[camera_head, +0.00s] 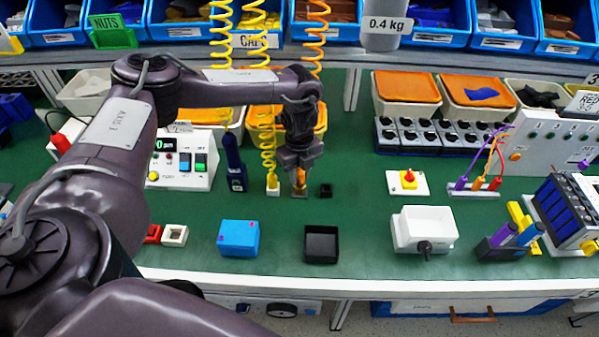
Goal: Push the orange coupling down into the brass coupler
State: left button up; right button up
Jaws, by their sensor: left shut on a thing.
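My left gripper (299,172) points straight down over the green bench, near the middle of the view. It is shut on the orange coupling (300,178), of which only a small orange part shows between the fingers. A small brass-coloured piece (299,194), which looks like the brass coupler, sits on the bench right under the coupling. The coupling is at or just above it; I cannot tell how deep it sits. My right gripper is not in view.
A small black block (326,190) stands close to the right of the gripper. A yellow coiled hose (267,140) hangs close to the left.

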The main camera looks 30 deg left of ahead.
pick_arm(q)
jog(key=shift+f, duration=0.85)
dwell(0.5)
jog(key=o, duration=1.1)
notch_tip(320, 180, up, 8)
jog(key=shift+f+b, duration=0.1)
jog(key=shift+b, duration=0.7)
jog(key=shift+f, duration=0.1)
